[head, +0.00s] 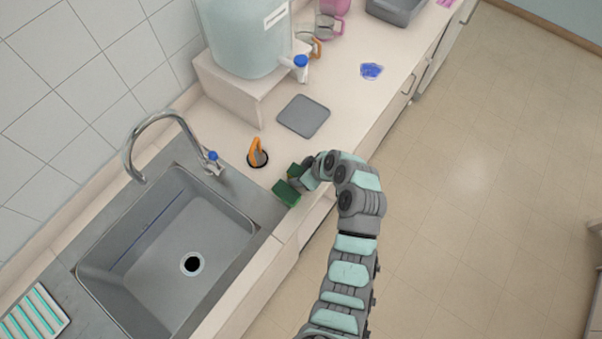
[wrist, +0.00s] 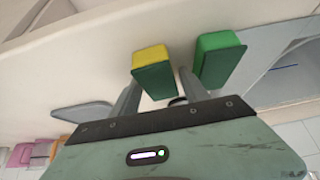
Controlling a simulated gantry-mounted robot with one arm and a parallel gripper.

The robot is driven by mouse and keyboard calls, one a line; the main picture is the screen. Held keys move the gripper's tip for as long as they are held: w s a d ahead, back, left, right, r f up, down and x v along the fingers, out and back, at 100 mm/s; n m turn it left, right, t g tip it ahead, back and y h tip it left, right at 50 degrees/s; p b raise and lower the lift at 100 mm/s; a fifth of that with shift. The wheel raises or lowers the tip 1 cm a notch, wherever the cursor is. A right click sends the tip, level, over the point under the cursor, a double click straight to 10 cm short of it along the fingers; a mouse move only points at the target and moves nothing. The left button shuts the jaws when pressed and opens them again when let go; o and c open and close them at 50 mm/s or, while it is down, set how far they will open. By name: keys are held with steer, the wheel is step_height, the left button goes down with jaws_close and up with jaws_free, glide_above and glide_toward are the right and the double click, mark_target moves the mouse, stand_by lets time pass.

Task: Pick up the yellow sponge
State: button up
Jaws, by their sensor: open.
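The yellow sponge (wrist: 151,58) has a dark green face and rests on the counter, ahead of my gripper in the wrist view. My gripper (wrist: 160,80) is open. One fingertip is near the sponge's left side and the other reaches into the gap between it and a green sponge (wrist: 218,58). I cannot tell whether either finger touches a sponge. In the head view my gripper (head: 305,181) is low at the counter's front edge and partly hides the sponges. The green sponge (head: 286,193) shows there beside the sink. No yellow shows in that view.
A steel sink (head: 165,250) with a curved faucet (head: 150,120) lies to the left. An orange-handled item (head: 256,152) stands close behind the sponges. A grey mat (head: 303,116), a large water container (head: 245,35) and a blue item (head: 371,71) are farther along the counter.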

steer(key=shift+c, duration=0.4)
steer(key=c, duration=1)
steer(key=shift+c, duration=0.2)
steer(key=shift+r, duration=0.15)
step_height(320, 180, up, 20)
